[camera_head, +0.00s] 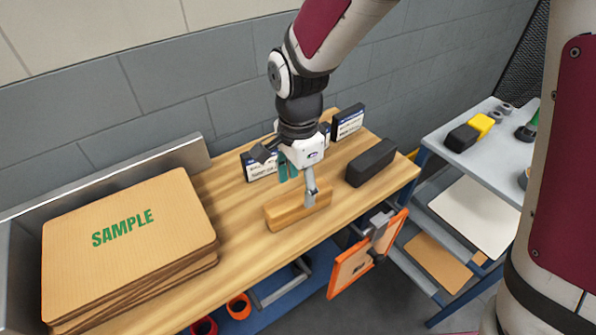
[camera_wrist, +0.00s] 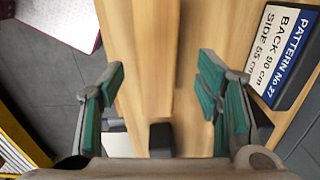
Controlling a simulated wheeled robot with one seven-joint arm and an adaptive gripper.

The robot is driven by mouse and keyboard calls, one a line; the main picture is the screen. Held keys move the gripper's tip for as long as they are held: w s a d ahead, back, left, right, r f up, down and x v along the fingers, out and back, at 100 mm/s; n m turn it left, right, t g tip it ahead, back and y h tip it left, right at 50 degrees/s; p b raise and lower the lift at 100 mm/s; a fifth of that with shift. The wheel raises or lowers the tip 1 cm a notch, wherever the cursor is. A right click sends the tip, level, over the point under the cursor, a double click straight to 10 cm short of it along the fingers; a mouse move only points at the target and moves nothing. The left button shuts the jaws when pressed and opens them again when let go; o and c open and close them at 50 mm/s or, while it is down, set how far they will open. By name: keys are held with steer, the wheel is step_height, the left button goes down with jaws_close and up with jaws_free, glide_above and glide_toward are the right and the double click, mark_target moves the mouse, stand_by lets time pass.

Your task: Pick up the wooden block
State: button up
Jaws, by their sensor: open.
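The wooden block (camera_head: 285,214) is a long, light-brown piece lying near the front edge of the wooden bench (camera_head: 232,265). My gripper (camera_head: 299,182) is above it, pointing down, with one grey finger covering part of the block in the head view. In the wrist view, my gripper (camera_wrist: 168,88) has its teal-padded fingers wide apart. The block (camera_wrist: 155,50) runs lengthwise between them, its grain blending with the bench. I cannot tell whether the fingertips are beside or above its sides. Nothing is held.
A dark block (camera_head: 371,163) lies right of the wooden block. Pattern label boxes (camera_head: 348,121) stand along the back. Stacked cardboard sheets marked SAMPLE (camera_head: 128,240) fill the left. A grey shelf cart (camera_head: 485,160) stands at right.

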mark_target(299, 195)
step_height(299, 195, down, 5)
steer(key=shift+s+r, duration=0.1)
steer(key=shift+s, duration=0.05)
steer(key=shift+c, duration=0.5)
jaws_close()
